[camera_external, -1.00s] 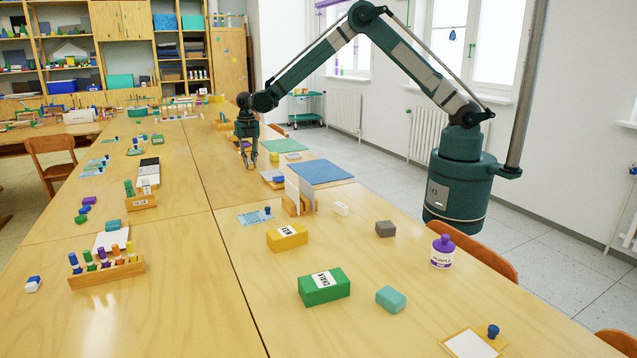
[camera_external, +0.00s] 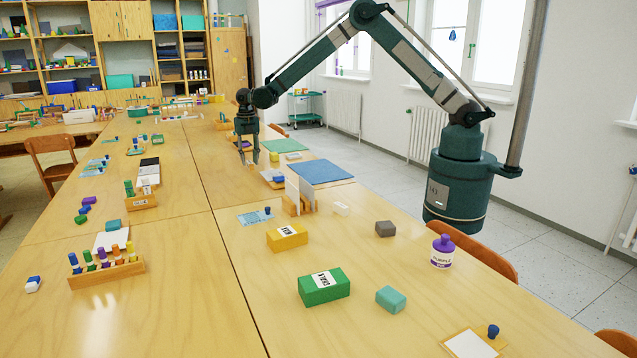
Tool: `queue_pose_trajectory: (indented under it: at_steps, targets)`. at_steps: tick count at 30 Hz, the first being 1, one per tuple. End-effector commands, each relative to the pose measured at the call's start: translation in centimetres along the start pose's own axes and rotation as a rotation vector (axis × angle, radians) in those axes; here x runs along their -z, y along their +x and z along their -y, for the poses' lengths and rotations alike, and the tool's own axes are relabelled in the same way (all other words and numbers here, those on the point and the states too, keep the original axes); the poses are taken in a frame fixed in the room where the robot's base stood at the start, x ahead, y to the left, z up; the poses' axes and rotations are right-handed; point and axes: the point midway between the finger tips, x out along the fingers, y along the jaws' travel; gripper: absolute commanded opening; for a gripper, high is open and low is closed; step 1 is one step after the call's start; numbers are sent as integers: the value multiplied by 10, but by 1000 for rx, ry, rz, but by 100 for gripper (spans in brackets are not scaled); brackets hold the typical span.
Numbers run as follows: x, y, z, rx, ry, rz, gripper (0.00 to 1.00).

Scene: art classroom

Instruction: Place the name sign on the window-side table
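My gripper (camera_external: 249,161) points down over the far part of the window-side table (camera_external: 235,275), the right-hand row nearest the windows. Its two fingers are spread apart and I see nothing between them. I cannot pick out the name sign for certain. A yellow block (camera_external: 288,238) and a green block (camera_external: 326,289) on this table carry white labels with dark lettering, too small to read surely. A small white piece (camera_external: 341,208) lies beside an upright white panel in a wooden stand (camera_external: 299,195), to the right of and nearer than my gripper.
A blue mat (camera_external: 321,172), a grey block (camera_external: 385,229), a purple-capped jar (camera_external: 442,251) and a teal block (camera_external: 391,299) are on the window-side table. A wooden rack of coloured pegs (camera_external: 107,273) stands on the left table. The front middle is clear.

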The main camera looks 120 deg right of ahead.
Motion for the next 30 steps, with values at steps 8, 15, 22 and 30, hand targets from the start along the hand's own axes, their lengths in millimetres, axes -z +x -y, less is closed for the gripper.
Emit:
queue_pose_trajectory:
  at_steps: [8,15,22,30]
  targets:
    - [0,-44,0,0,0,0,29]
    - [0,-80,0,0,0,0,29]
    - [0,-100,0,0,0,0,29]
    - [0,-104,0,0,0,0,29]
